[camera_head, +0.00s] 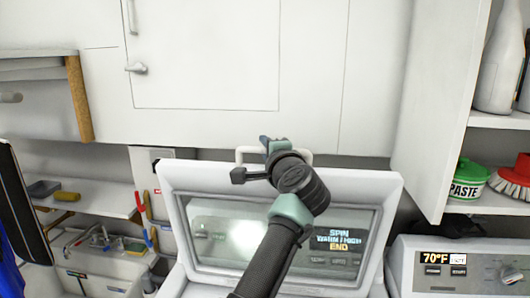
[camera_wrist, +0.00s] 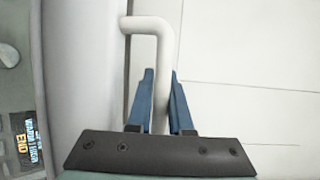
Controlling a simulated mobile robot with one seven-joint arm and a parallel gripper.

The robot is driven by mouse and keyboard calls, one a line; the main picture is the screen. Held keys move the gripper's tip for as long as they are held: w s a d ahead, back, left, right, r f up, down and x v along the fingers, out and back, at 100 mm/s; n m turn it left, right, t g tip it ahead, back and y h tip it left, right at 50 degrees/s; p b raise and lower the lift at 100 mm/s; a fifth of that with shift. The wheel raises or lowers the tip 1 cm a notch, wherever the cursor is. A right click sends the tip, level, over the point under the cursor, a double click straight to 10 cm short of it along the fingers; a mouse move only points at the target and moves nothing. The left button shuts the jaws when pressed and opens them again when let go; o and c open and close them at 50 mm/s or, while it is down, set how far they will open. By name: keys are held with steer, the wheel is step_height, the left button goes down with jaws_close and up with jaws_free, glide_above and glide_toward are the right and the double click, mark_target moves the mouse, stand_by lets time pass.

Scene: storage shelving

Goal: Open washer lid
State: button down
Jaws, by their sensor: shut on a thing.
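The washer lid (camera_head: 385,185) is a white frame around a dark glass panel with lit text. It stands raised and tilted up in the head view, facing me. A white bar handle (camera_head: 243,155) is on its top edge; it also shows in the wrist view (camera_wrist: 150,25). My gripper (camera_wrist: 160,88) has its blue fingers on either side of the handle bar and is shut on it. In the head view my gripper (camera_head: 275,146) is at the lid's top edge, and my arm covers part of the glass.
A white cabinet (camera_head: 205,55) hangs close above and behind the lid. A second machine's control panel (camera_head: 460,265) is at the lower right. Shelves with bottles and a green paste tub (camera_head: 467,180) are at right. A sink (camera_head: 95,270) is at left.

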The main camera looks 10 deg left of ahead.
steer(key=c, duration=1.1)
jaws_free()
steer(key=shift+w, duration=0.1)
steer(key=shift+s+d+f+b, duration=0.15)
steer(key=shift+s+d+b, duration=0.15)
steer(key=shift+s, duration=0.35)
steer(key=b+v, duration=0.3)
steer(key=v, duration=0.8)
steer(key=shift+s+r+b, duration=0.25)
steer(key=shift+s+b, duration=0.05)
steer(key=shift+b, duration=0.1)
steer(key=shift+d, duration=0.1)
